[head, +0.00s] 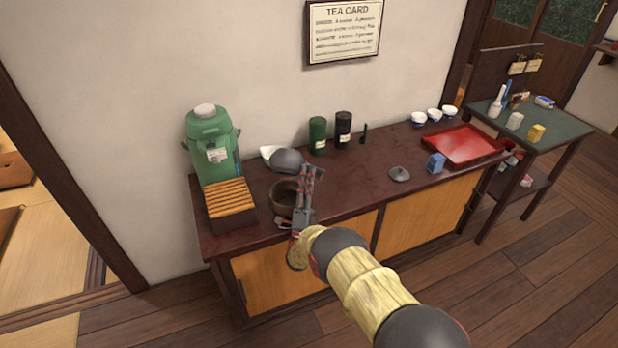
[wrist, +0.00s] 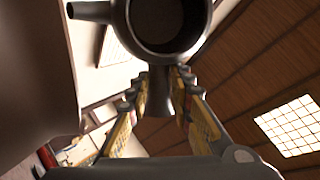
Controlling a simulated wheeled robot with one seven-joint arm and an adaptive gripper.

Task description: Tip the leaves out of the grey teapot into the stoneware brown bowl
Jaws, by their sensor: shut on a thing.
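The grey teapot (head: 287,161) is in the air above the stoneware brown bowl (head: 283,192), tilted well over. My gripper (head: 309,174) is shut on its handle. In the wrist view, the teapot (wrist: 122,22) shows its dark round opening, with a short spout at the left. Its handle (wrist: 158,95) lies between my fingers (wrist: 158,82). No leaves can be made out. The bowl stands on the counter, partly hidden behind my gripper. Its inside is too dark and small to read. A grey lid (head: 400,174) lies apart on the counter.
On the dark red counter (head: 345,200), a wooden slatted box (head: 231,203) and a green flask (head: 211,145) stand left. A white vessel (head: 267,152) is behind the teapot. Green (head: 318,135) and black (head: 343,129) canisters stand at the back.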

